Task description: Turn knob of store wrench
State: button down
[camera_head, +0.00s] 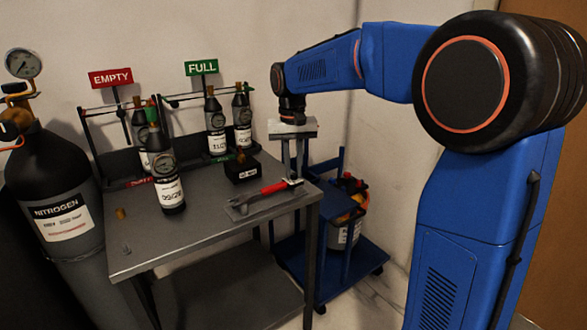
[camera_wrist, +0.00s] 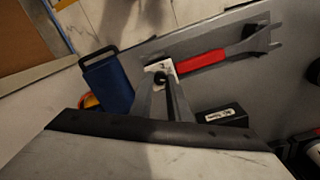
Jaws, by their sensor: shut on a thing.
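A wrench with a red handle (camera_head: 273,188) and a grey metal head (camera_head: 238,204) lies at the right front part of the grey table. In the wrist view its red handle (camera_wrist: 202,62) runs up to the right, with the head at the upper right. My gripper (camera_head: 294,181) points down at the table's right edge, its fingers shut on the pale handle end of the wrench. In the wrist view the fingers (camera_wrist: 163,86) meet at this end, around a small dark round spot. I cannot tell whether that spot is a knob or a hole.
A small black box (camera_head: 242,172) stands behind the wrench. A black bottle (camera_head: 171,194) stands left of it, with a brass piece (camera_head: 120,213) farther left. Racks with bottles stand under EMPTY (camera_head: 111,78) and FULL (camera_head: 201,68) signs. A blue cart (camera_head: 345,262) is at right, a nitrogen cylinder (camera_head: 50,180) at left.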

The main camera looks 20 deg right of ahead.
jog(key=c, duration=1.7)
grip_release()
jog(key=shift+o, duration=0.2)
notch_tip(320, 180, up, 17)
jog(key=shift+a+r, duration=0.2)
jog(key=s+d+f+n+t, duration=0.1)
jog(key=s+d+f+t, duration=0.1)
jog(key=s+f, duration=1)
jog(key=s+d+f+n+t, duration=0.1)
jog(key=s+d+f, duration=0.4)
jog(key=s+f, duration=0.8)
jog(key=s+t, duration=0.1)
jog(key=s, duration=0.7)
jog(key=shift+s+d+f+t, duration=0.2)
jog(key=shift+s+t, duration=0.1)
jog(key=shift+t, duration=0.1)
